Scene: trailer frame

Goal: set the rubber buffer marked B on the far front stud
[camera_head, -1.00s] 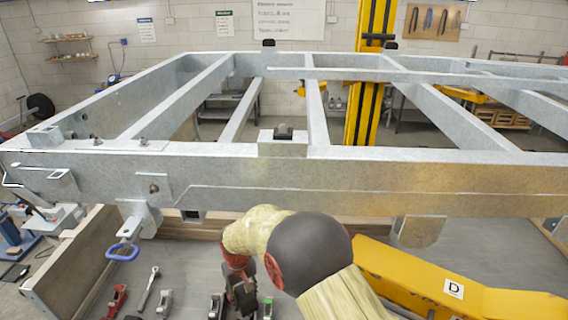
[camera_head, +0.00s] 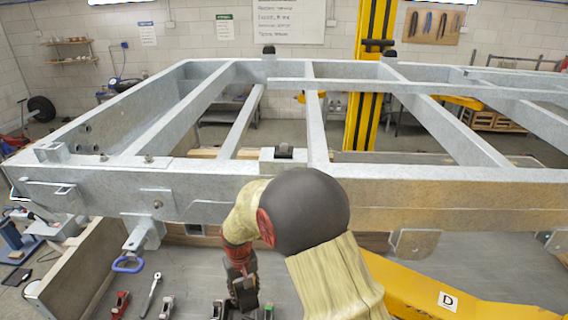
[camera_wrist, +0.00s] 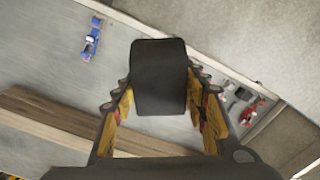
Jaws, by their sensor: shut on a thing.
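My gripper (camera_head: 245,288) hangs low in front of the near rail of the grey trailer frame (camera_head: 420,190), below its top. In the wrist view my gripper (camera_wrist: 158,110) is shut on a dark block, the rubber buffer (camera_wrist: 158,75), held between yellow-lined fingers. No letter B shows on it. Two dark pieces stand on the far rail, one at the left (camera_head: 268,50) and one at the right (camera_head: 390,54). A third dark piece (camera_head: 284,151) sits on a bracket on the near rail, just behind my elbow. I cannot tell which spot is the far front stud.
A yellow beam marked D (camera_head: 447,301) lies at the lower right. A yellow post (camera_head: 370,75) rises behind the frame. Several tools lie below my gripper. Cross members divide the frame's open bays.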

